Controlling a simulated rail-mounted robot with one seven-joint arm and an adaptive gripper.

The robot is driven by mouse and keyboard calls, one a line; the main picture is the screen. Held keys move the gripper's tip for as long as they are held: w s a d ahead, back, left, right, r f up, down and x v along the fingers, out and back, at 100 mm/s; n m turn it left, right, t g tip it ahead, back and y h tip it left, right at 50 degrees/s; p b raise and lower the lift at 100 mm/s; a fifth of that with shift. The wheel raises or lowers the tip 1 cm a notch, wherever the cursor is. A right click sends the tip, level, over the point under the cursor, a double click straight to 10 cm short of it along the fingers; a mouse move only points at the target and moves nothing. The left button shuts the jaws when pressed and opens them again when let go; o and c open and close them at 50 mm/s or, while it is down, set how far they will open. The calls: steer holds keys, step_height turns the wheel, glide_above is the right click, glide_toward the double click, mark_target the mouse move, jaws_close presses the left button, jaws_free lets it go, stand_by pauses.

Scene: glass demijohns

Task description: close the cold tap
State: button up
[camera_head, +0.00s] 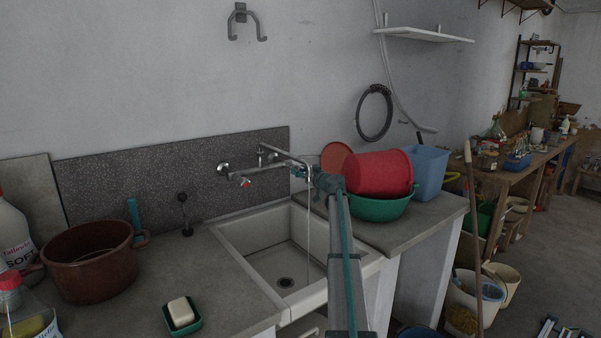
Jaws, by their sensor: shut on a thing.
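A wall-mounted metal mixer (270,158) is above the white sink (240,240), with its spout reaching right. Its red-marked hot tap (245,183) shows on the left. A thin stream of water (308,228) falls from the spout end into the basin. My gripper (303,174) is at the right side of the mixer, by the spout end, shut on the cold tap. The fingers and the spout hide most of that tap, so its turn angle cannot be seen.
A red tub (378,173) in a green basin (380,208) stands close right of my arm, with a blue bin (428,170) behind. A brown pot (90,262) and a soap dish (182,318) are on the left counter. The sink basin is empty.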

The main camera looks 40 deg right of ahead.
steer(key=shift+f+m+b, duration=0.3)
steer(key=shift+m+b, duration=0.4)
steer(key=shift+b, duration=1.2)
steer(key=shift+m+b, duration=0.7)
steer(key=shift+b, duration=0.25)
steer(key=shift+r+m, duration=0.3)
steer(key=o, duration=1.1)
steer(key=shift+o, duration=0.2)
steer(key=shift+s, duration=0.15)
steer(key=s, duration=1.1)
steer(key=shift+s+a, duration=0.2)
steer(key=shift+s, duration=0.2)
